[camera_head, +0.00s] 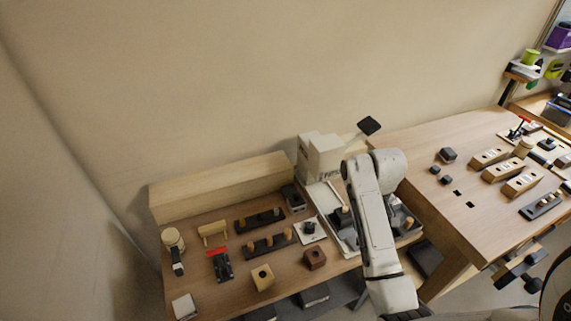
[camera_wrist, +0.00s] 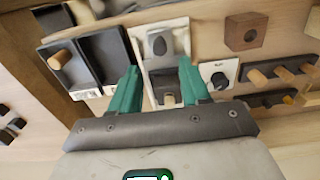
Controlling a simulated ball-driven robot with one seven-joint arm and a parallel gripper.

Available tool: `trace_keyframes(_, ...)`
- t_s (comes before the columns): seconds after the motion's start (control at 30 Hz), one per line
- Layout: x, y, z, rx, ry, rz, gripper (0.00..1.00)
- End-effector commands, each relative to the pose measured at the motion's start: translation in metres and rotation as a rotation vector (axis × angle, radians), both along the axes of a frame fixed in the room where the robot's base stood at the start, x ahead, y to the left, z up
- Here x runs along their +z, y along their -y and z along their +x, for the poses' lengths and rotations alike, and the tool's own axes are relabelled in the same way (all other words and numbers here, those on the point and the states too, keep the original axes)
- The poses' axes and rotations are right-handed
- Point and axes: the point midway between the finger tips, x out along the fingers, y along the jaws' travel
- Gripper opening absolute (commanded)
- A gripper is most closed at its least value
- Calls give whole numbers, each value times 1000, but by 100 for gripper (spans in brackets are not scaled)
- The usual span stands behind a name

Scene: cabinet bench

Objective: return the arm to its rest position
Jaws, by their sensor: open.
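My arm (camera_head: 370,220) rises from the bottom of the head view and bends over the right part of the left bench. The gripper itself is hidden behind the arm in that view. In the wrist view my gripper (camera_wrist: 157,92) shows two green fingers, spread apart with nothing clearly held between them. Between and beyond the fingers lies a light plate (camera_wrist: 180,35) with a dark oval knob and a small block. I cannot tell how high the fingers are above it.
The left bench (camera_head: 200,275) holds dark peg racks (camera_head: 270,243), a wooden cube with a hole (camera_head: 263,277) and a brown cube (camera_head: 314,257). A white machine (camera_head: 320,155) stands behind my arm. The right bench (camera_head: 420,135) carries wooden blocks (camera_head: 490,156). Its left part is mostly clear.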

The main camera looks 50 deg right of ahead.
Motion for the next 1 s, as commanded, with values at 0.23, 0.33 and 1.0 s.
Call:
trace_keyframes(0.23,-2,-2,1,3,1,1,47)
trace_keyframes(0.33,-9,-18,8,26,6,4,47)
trace_keyframes(1.0,-78,-252,-17,427,71,-23,47)
